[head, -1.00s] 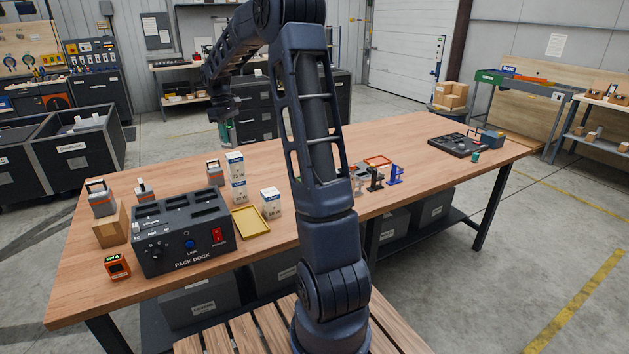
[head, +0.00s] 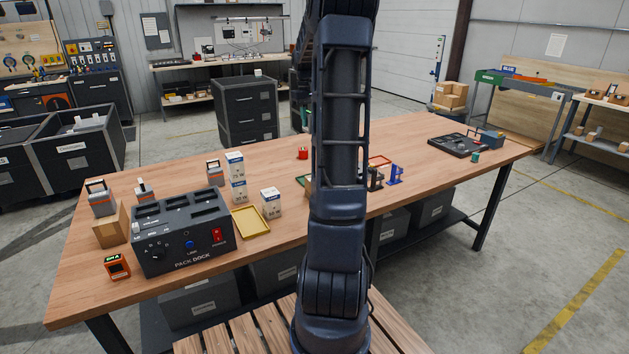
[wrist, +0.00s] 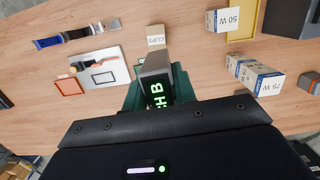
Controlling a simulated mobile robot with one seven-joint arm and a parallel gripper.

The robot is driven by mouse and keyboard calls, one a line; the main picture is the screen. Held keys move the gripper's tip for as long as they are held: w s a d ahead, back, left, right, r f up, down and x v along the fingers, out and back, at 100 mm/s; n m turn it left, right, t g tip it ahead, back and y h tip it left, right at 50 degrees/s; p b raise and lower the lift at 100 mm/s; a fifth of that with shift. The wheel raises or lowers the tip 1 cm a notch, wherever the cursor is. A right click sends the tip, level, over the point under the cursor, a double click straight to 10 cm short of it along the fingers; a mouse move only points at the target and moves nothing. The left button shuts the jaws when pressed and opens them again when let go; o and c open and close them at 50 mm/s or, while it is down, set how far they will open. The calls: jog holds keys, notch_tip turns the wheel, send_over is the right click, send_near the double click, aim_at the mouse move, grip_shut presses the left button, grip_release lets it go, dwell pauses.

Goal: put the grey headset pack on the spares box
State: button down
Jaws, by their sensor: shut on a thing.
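My gripper (wrist: 158,92) shows in the wrist view with its green fingers shut on a grey pack (wrist: 153,66). Green letters reading "CH B" glow on the pack's end. The pack is held over the wooden table; its height above the table is hard to judge. In the head view my arm hides the pack and most of the gripper. A plain brown cardboard box (head: 110,228) stands at the left of the table beside the pack dock (head: 183,234). No spares label is readable on it. An orange pack (head: 117,266) with a green display lies in front of it.
Lamp cartons (head: 237,178) and a yellow tray (head: 250,221) stand right of the dock. Several small handled grey units (head: 101,198) stand around the dock. Below the gripper, a small clips box (wrist: 156,36) and a white board (wrist: 98,70) lie on the table.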

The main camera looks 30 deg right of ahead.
jog(key=shift+s+d+m, duration=0.3)
jog(key=shift+s+d, duration=0.2)
jog(key=shift+d, duration=0.25)
notch_tip(320, 180, down, 20)
jog(key=shift+d+r, duration=0.1)
jog(key=c, duration=1.1)
grip_release()
